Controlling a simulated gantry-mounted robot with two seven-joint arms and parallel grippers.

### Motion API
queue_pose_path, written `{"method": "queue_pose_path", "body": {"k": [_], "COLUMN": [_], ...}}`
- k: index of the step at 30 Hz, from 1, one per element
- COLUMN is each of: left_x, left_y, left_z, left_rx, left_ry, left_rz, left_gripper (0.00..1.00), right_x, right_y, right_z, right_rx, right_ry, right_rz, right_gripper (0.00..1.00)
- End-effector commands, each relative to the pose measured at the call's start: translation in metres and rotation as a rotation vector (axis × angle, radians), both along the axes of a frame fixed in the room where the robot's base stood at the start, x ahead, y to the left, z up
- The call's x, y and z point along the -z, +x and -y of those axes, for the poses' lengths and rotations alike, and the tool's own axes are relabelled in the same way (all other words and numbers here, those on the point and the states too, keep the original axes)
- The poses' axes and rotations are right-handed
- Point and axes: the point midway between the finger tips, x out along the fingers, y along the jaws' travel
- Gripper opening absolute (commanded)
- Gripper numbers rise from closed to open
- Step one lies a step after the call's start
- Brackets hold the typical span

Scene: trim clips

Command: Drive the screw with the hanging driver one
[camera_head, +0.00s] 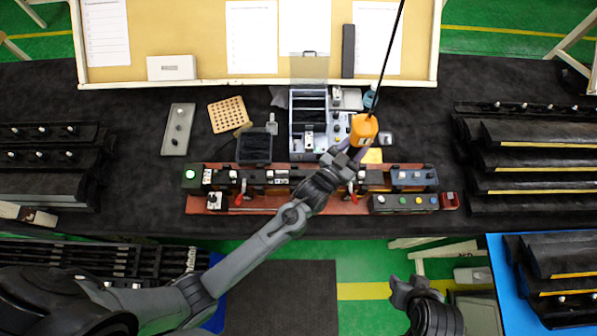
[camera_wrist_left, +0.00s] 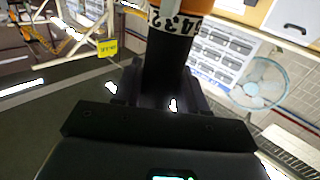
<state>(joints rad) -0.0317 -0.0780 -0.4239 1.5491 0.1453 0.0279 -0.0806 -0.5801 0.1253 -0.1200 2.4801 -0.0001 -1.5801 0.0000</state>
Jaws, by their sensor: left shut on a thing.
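The hanging driver has an orange body (camera_head: 363,129) and hangs on a dark cable in the head view. My left gripper (camera_head: 347,158) is shut on it, just below the orange part, above the back edge of the work fixture. In the left wrist view, the driver's orange part with a white number label (camera_wrist_left: 178,22) stands above its dark grip, between the fingers of my left gripper (camera_wrist_left: 160,90). The driver's tip and the screw cannot be made out. My right gripper (camera_head: 405,287) is away from the table, at the bottom right; its jaw opening is unclear.
A long reddish fixture (camera_head: 300,207) with black blocks and red levers lies along the table's front. Behind it stand a grey parts organizer (camera_head: 293,125), a dark tray (camera_head: 254,148) and a perforated tan board (camera_head: 229,114). Stacked dark trim strips fill both sides.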

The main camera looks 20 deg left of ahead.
Motion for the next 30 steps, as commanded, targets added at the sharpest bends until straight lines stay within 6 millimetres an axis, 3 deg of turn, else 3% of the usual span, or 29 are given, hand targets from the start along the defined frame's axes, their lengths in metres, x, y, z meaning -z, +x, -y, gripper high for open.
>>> {"method": "queue_pose_path", "body": {"k": [3,12,30], "left_x": [0.018,0.042,0.045], "left_y": [0.0,0.0,0.0], "left_z": [0.0,0.0,0.0], "left_rx": [0.0,0.0,0.0], "left_ry": [0.0,0.0,0.0], "left_rz": [-0.001,-0.001,0.001], "left_gripper": [0.0,0.0,0.0], "right_x": [0.014,0.031,0.032], "right_y": [0.0,0.0,0.0], "right_z": [0.0,0.0,-0.002], "right_rx": [-0.001,0.0,0.006], "right_ry": [-0.001,0.0,0.009], "right_rz": [-0.001,-0.001,0.0], "right_gripper": [0.43,0.43,0.43]}}
